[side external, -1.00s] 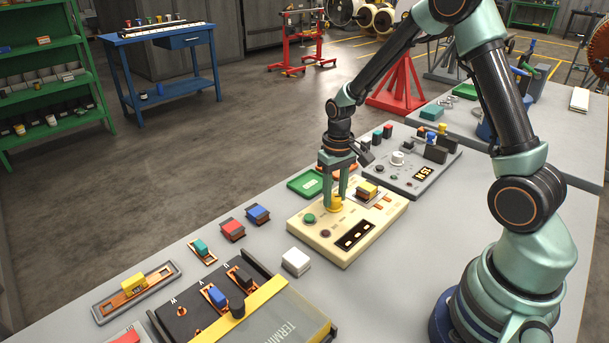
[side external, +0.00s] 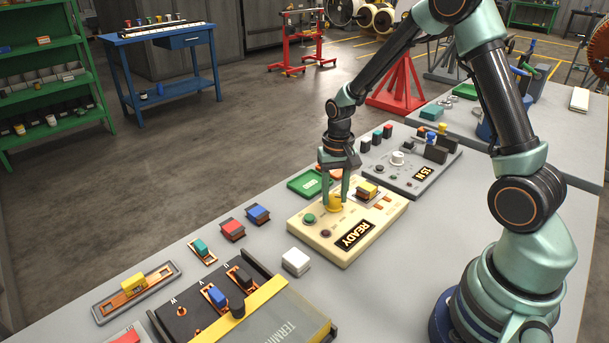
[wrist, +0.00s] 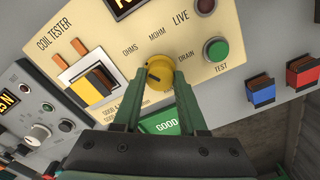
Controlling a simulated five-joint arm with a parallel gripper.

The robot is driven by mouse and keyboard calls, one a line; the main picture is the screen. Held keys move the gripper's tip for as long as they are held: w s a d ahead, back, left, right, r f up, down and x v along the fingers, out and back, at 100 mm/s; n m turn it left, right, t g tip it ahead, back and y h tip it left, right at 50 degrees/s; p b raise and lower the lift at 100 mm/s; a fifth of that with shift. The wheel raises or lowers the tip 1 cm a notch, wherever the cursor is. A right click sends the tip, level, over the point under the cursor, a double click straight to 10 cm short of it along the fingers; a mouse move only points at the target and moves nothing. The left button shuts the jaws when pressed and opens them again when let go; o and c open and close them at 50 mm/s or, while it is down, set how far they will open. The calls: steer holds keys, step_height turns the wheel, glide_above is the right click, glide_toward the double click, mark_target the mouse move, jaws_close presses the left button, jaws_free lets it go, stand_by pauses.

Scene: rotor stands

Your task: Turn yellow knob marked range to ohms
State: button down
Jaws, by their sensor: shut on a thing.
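The yellow knob (side external: 333,205) sits on the cream coil tester (side external: 372,226). In the wrist view the knob (wrist: 160,72) is between the tips of my gripper (wrist: 156,88), which is shut on it from both sides. My gripper (side external: 335,193) points down onto the tester in the side view. The labels OHMS, MOHM and DRAIN stand around the knob. A dark mark shows on the knob's lower left, but I cannot tell surely which label its pointer faces. The tester's display (side external: 356,234) reads READY.
A green GOOD tray (side external: 307,183) lies behind. A grey panel (side external: 410,168) stands to the right.

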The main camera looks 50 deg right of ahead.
mark_target(335, 196)
steer(key=shift+r, duration=0.1)
steer(key=shift+c, duration=2.2)
jaws_free()
step_height(335, 196, up, 12)
steer(key=s+a+r+n+t, duration=0.5)
steer(key=s+a+r+n, duration=0.1)
steer(key=s, duration=0.5)
step_height(335, 196, up, 2)
steer(key=shift+a+r+n+t, duration=0.3)
steer(key=shift+a+n, duration=0.1)
steer(key=shift+a, duration=0.35)
